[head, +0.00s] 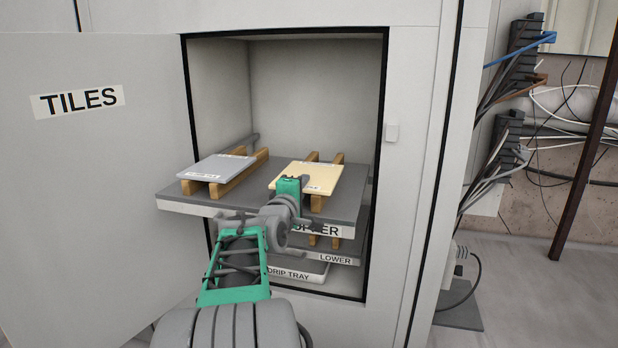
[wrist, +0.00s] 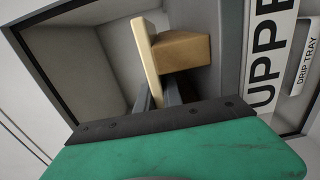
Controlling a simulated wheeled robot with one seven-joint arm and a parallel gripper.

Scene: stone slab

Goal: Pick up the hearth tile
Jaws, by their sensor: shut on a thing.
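A cream tile (head: 309,175) rests on two wooden rails on the right of the upper shelf in the head view. Its front label is partly hidden; only the end, which looks like "TILE", shows. My gripper (head: 304,184) is at the tile's front edge and is shut on it. In the wrist view the tile (wrist: 146,58) shows edge-on, its near end between the dark fingers of my gripper (wrist: 158,98). A wooden rail (wrist: 182,52) is right beside the tile there. A grey tile (head: 217,167) lies on its own rails on the left of the same shelf; its label is too small to read.
The upper shelf (head: 185,205) projects out of the cabinet opening. A lower shelf (head: 345,249) and a drip tray (head: 300,268) lie beneath it. The cabinet door (head: 90,200), marked TILES, stands open at left. There is free room above the tiles. Loose cables (head: 570,130) hang at right.

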